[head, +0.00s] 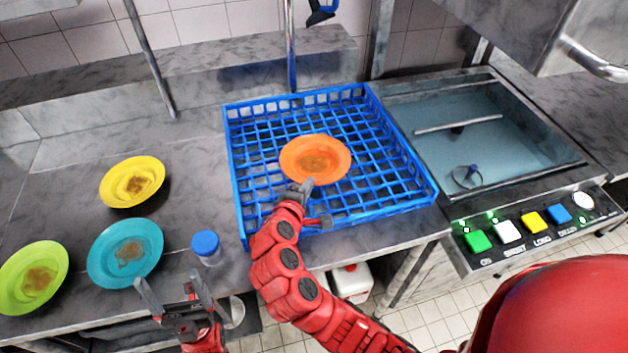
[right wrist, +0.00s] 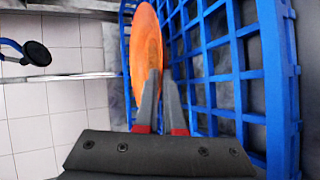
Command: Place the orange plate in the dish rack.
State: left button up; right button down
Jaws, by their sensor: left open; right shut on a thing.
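The orange plate (head: 316,158) has a brown stain in its middle and is over the blue dish rack (head: 405,165). My right gripper (head: 305,186) is shut on the plate's near rim. In the right wrist view the plate (right wrist: 146,50) shows edge-on between the fingers (right wrist: 160,100), with the rack's blue lattice (right wrist: 225,40) beside it. I cannot tell whether the plate touches the rack floor. My left gripper (head: 172,292) is open and empty near the counter's front edge, below the teal plate.
A yellow plate (head: 133,182), a teal plate (head: 125,252) and a green plate (head: 33,277), all stained, lie on the counter's left. A blue-capped container (head: 206,247) stands between them and the rack. A sink basin (head: 470,130) and button panel (head: 525,228) are at right.

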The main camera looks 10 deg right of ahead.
aim_at(314, 173)
jog(key=w+d, duration=0.1)
jog(key=w, duration=0.1)
jog(key=w+d, duration=0.1)
jog(key=shift+w+d, duration=0.2)
jog(key=shift+w, duration=0.2)
jog(key=shift+w+f, duration=0.2)
notch_tip(314, 173, down, 4)
jog(key=b, duration=0.2)
jog(key=shift+s+r+b, duration=0.1)
jog(key=shift+r+b, duration=0.1)
jog(key=shift+b, duration=0.15)
jog(key=shift+r, duration=0.15)
jog(key=c, duration=1.3)
grip_release()
